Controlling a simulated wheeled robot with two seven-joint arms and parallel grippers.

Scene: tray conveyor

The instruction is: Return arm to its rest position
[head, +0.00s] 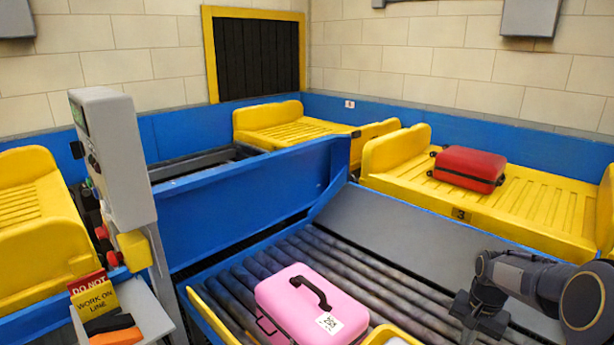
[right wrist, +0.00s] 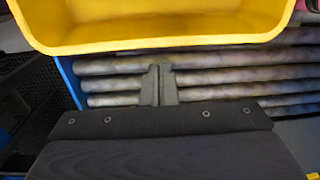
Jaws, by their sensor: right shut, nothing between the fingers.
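My right arm comes in from the right edge of the head view, over the roller conveyor (head: 345,255). Part of my right gripper shows at the lower right of that view. In the right wrist view the fingers of my right gripper (right wrist: 160,72) are together, with nothing between them. They point towards the rollers (right wrist: 230,82), close below the rim of a yellow tray (right wrist: 170,42). I cannot tell if they touch anything. My left arm and gripper are out of both views.
A pink suitcase (head: 290,300) lies on the rollers, left of my right arm. A yellow tray (head: 480,202) behind carries a red suitcase (head: 468,168). A control post (head: 120,160) and a warning sign (head: 94,298) stand at the left. Blue side walls (head: 240,210) edge the conveyor.

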